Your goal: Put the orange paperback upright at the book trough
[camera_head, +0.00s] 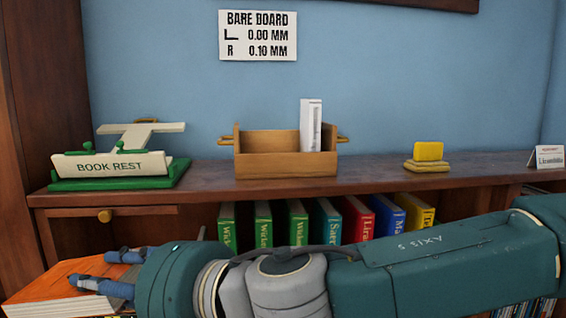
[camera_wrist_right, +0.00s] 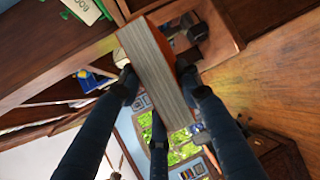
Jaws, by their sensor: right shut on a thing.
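The orange paperback (camera_head: 48,282) is at the lower left of the head view, below the shelf top, lying roughly flat with its orange cover up. My right gripper (camera_head: 112,272) is shut on it, its blue fingers on the book's right part. In the right wrist view the paperback (camera_wrist_right: 152,65) shows its page edges between the dark fingers (camera_wrist_right: 160,100). The book trough (camera_head: 286,168) is a wooden box with side handles on the shelf top. A white upright item (camera_head: 311,125) stands in its right part. My left gripper is not in view.
A green and white book rest (camera_head: 115,165) stands left of the trough. A yellow block (camera_head: 428,153) on a pad and a small sign (camera_head: 549,156) stand to the right. Several coloured books (camera_head: 297,222) stand on the lower shelf. Bare shelf top lies between these things.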

